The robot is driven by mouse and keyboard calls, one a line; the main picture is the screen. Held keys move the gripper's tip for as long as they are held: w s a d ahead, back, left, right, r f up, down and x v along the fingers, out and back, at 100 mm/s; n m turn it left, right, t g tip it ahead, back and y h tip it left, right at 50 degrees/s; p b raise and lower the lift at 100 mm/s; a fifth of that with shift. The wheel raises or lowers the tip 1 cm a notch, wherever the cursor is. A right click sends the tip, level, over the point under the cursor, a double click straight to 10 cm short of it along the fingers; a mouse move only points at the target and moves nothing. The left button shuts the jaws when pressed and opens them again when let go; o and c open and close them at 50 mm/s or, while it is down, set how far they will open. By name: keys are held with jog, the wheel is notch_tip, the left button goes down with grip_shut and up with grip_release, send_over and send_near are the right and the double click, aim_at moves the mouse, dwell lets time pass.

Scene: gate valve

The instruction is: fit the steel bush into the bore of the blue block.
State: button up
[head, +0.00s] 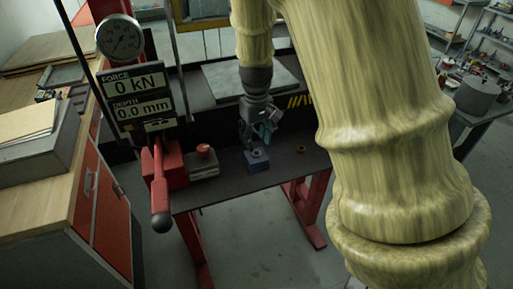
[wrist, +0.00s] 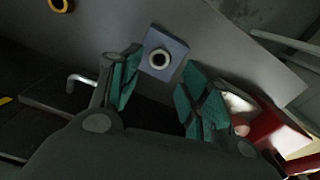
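The blue block (head: 258,165) stands on the dark press table below my gripper (head: 262,135). In the wrist view the blue block (wrist: 176,47) lies just beyond the fingertips. A pale steel ring, seemingly the bush (wrist: 152,61), is at its top around a dark hole. I cannot tell how far it sits in the bore. My gripper (wrist: 160,82) is open, its two teal-padded fingers apart with nothing between them. The fingers do not appear to touch the block.
A brass-coloured ring (head: 300,149) lies on the table right of the block. A red knob (head: 203,149) on a grey base stands to the left. A red press lever (head: 160,190) and a display reading 0 kN and 0.0 mm (head: 139,96) are farther left.

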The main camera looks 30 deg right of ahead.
aim_at(256, 153)
notch_tip(256, 153, up, 7)
jog(key=b, duration=0.1)
jog(key=shift+f, duration=0.15)
dwell(0.5)
jog(key=shift+f, duration=0.1)
